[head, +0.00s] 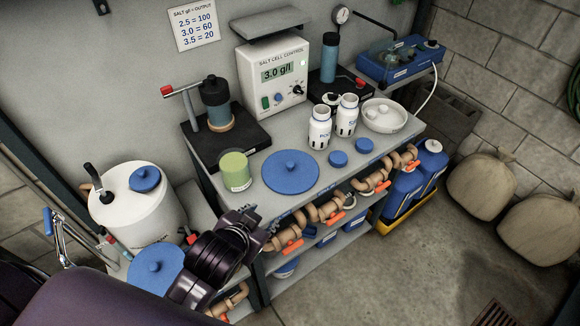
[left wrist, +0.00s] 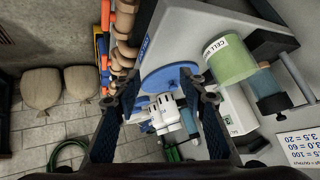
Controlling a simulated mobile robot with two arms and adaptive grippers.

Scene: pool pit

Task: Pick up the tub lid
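A large flat blue round lid with a centre knob (head: 290,172) lies on the grey bench near its front left edge. It also shows as a blue disc in the left wrist view (left wrist: 165,78), partly covered by a finger. A second large blue knobbed lid (head: 155,268) is at lower left, below the white tub (head: 140,218). A small blue knobbed cap (head: 145,180) sits on the tub. I cannot tell which is the tub lid. My left gripper (head: 250,218) is open and empty, in front of the bench lid; its spread fingers show in the left wrist view (left wrist: 155,98). My right gripper is not in view.
Pipes with orange handles (head: 330,210) run along the bench front.

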